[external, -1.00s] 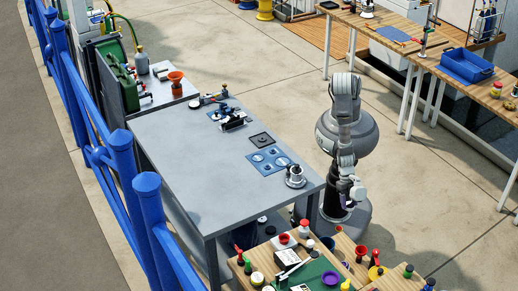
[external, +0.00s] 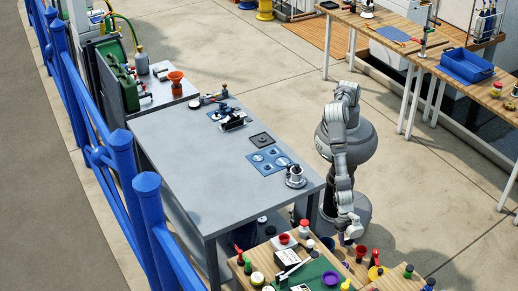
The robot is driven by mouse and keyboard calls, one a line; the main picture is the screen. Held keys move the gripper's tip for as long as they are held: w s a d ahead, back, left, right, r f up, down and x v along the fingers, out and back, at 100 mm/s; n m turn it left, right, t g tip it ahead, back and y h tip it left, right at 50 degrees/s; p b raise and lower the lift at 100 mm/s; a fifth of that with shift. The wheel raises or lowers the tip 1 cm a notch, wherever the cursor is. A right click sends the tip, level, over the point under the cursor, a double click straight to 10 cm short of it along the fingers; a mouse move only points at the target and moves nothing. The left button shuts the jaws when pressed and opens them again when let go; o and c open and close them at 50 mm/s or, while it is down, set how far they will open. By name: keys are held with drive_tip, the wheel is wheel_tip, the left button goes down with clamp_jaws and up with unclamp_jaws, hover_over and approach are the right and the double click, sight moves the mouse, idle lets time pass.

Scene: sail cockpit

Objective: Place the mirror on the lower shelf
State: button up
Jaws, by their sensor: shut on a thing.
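My gripper (external: 347,237) is low at the right of the grey workbench, by the back edge of the wooden table. It is shut on a small purplish thing at its fingertips, too small and partly hidden to tell whether it is the mirror. I cannot pick out a mirror anywhere else in the external view. The grey workbench (external: 200,180) has a lower shelf (external: 187,236) under its top, mostly hidden by the top and legs. A few dark round things lie low under its near right corner.
The wooden table (external: 236,270) in front is crowded with bottles, funnels and a green mat (external: 318,270). Blue posts (external: 122,165) line the workbench's left. A silver fitting (external: 295,176) stands on the bench's right corner. The floor behind my base is clear.

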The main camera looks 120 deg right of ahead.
sight(347, 239)
wheel_tip(347, 239, down, 3)
drive_tip(key=shift+f+b, duration=0.2)
drive_tip(key=shift+b, duration=0.5)
drive_tip(key=shift+r, duration=0.1)
drive_tip(key=o, duration=0.6)
drive_tip(key=shift+f, duration=0.2)
drive_tip(key=o, duration=0.4)
drive_tip(key=shift+o, duration=0.2)
drive_tip(key=shift+r, duration=0.15)
